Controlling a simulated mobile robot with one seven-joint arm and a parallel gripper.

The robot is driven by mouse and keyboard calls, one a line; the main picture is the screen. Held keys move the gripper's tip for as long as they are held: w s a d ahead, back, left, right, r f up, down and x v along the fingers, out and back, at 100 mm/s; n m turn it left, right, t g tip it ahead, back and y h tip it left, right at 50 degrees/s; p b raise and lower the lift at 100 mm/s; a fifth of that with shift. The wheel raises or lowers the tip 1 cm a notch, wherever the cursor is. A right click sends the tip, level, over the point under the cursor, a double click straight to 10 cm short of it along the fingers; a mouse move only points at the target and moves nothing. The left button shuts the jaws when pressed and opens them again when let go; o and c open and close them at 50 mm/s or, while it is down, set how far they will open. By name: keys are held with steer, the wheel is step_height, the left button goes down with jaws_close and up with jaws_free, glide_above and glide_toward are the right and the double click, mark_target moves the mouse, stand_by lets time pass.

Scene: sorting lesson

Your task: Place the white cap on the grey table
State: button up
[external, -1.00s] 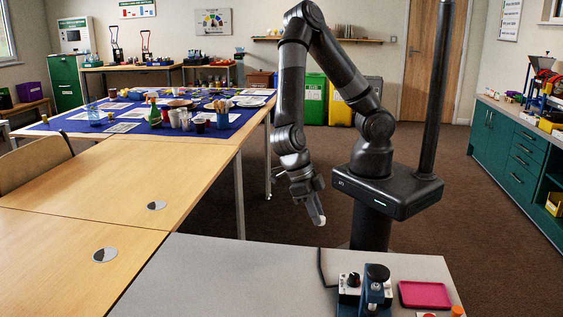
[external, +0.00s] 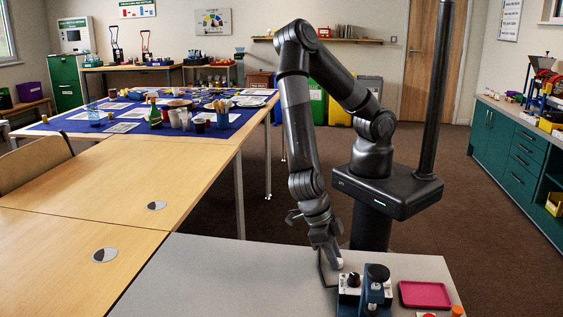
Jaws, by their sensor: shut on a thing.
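My gripper (external: 334,258) points down over the back edge of the grey table (external: 230,275), just behind a blue device. It is shut on the white cap (external: 339,264), which shows as a small pale piece at the fingertips. Most of the cap is hidden by the fingers. I cannot tell whether the cap touches the tabletop or hangs just above it.
A blue device with black knobs (external: 376,290) stands right beside my gripper. A bent black rod (external: 322,272) is close to the fingers. A pink tray (external: 425,295) and an orange piece (external: 457,311) lie to the right. The grey table's left part is clear.

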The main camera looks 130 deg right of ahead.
steer(key=shift+f, duration=0.25)
steer(key=o, duration=1)
steer(key=shift+c, duration=0.2)
steer(key=shift+r, duration=0.1)
